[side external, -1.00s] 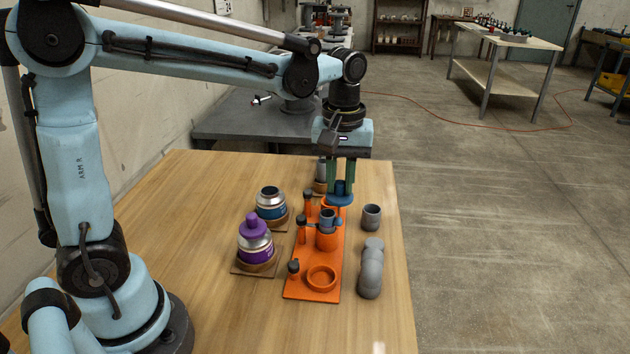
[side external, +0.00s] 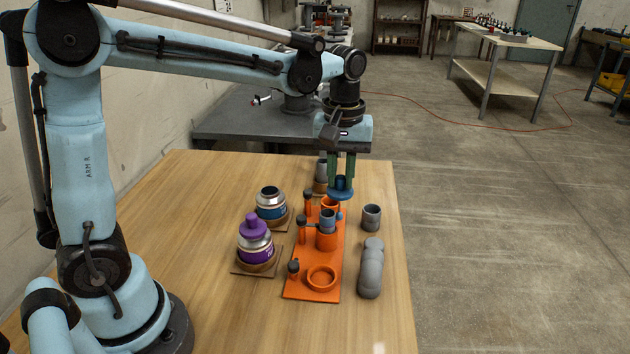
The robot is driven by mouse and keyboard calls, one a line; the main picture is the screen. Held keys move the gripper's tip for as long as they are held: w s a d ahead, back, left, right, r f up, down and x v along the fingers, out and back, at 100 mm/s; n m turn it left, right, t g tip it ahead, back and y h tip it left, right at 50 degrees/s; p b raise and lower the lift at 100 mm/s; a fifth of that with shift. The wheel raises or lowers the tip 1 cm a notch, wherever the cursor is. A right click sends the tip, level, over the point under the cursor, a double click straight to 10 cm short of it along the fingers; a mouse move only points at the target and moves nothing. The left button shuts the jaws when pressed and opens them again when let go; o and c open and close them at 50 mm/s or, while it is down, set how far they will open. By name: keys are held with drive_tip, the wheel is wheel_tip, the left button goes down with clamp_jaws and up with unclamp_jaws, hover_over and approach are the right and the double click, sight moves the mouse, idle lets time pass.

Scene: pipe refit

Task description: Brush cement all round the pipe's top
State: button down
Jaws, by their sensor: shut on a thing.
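My gripper (side external: 342,172) is shut on the blue cap (side external: 341,190) of a brush, over the far half of the orange fixture (side external: 303,288). A small blue round tip (side external: 338,214) shows below the cap, just right of the pipe's top; I cannot tell whether it touches. The grey pipe (side external: 327,226) stands upright in an orange collar (side external: 327,241) in the middle of the fixture. A can with a blue label (side external: 271,211) stands open to the left. Whether cement coats the pipe's top is too small to tell.
A can with a purple lid (side external: 255,226) stands on a wooden base at left. A grey coupling (side external: 371,217) and a grey elbow (side external: 371,270) lie right of the fixture. Dark-topped orange posts line its left edge. The near wooden table (side external: 210,320) is clear.

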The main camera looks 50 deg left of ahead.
drive_tip(key=shift+a, duration=0.2)
drive_tip(key=shift+w+a, duration=0.1)
drive_tip(key=shift+a, duration=0.15)
drive_tip(key=shift+a, duration=0.15)
idle(0.4)
drive_tip(key=shift+a, duration=0.3)
drive_tip(key=shift+s+a, duration=0.15)
drive_tip(key=shift+s, duration=0.05)
drive_tip(key=shift+s+a, duration=0.15)
drive_tip(key=shift+a, duration=0.1)
drive_tip(key=shift+s, duration=0.1)
idle(0.4)
drive_tip(key=shift+s+a, duration=0.2)
drive_tip(key=shift+s, duration=0.1)
drive_tip(key=shift+w+a, duration=0.1)
drive_tip(key=shift+a, duration=0.05)
